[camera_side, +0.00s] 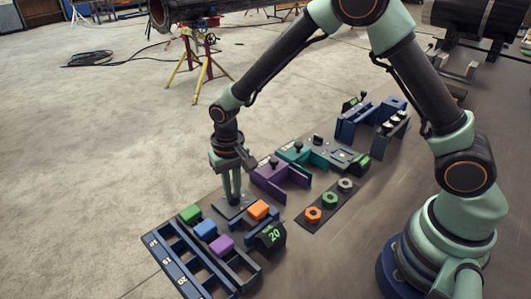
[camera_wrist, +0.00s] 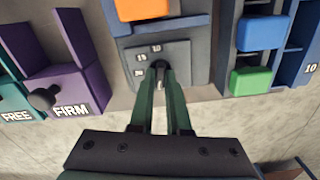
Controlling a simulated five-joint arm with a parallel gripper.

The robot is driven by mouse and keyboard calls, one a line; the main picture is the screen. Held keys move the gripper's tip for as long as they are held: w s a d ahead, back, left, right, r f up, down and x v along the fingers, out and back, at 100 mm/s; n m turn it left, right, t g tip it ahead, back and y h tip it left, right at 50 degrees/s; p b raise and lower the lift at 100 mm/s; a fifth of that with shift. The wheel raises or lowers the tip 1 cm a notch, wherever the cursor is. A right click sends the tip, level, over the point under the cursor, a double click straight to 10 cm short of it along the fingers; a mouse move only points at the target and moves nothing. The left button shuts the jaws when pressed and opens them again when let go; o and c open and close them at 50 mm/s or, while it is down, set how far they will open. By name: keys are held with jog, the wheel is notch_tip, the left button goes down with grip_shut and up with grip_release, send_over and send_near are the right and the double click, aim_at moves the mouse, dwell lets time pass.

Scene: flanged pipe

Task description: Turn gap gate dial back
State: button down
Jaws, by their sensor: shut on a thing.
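The gap gate dial is a small dark knob (camera_wrist: 161,72) on a grey plate (camera_wrist: 185,55) marked 10, 15 and 20 in the wrist view. My gripper (camera_wrist: 161,75) points down at it, and its two green fingers are closed on the knob. In the side view my gripper (camera_side: 234,200) reaches down to the same grey plate (camera_side: 222,211), and the knob is hidden by the fingers. An orange block (camera_side: 258,210) sits in the fixture beside the plate. A dark display (camera_side: 271,236) at that fixture reads 20 in green.
A blue rack (camera_side: 170,263) labelled 10, 15 and 20 holds green, blue and purple blocks close by. A purple fixture (camera_side: 268,180) marked FIRM in the wrist view (camera_wrist: 70,105) stands on the other side. A dark strip (camera_side: 328,207) carries orange, green and grey nuts.

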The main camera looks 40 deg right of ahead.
jog(key=shift+n, duration=1.2)
jog(key=c, duration=0.9)
grip_release()
jog(key=shift+r, duration=0.1)
jog(key=shift+r, duration=6)
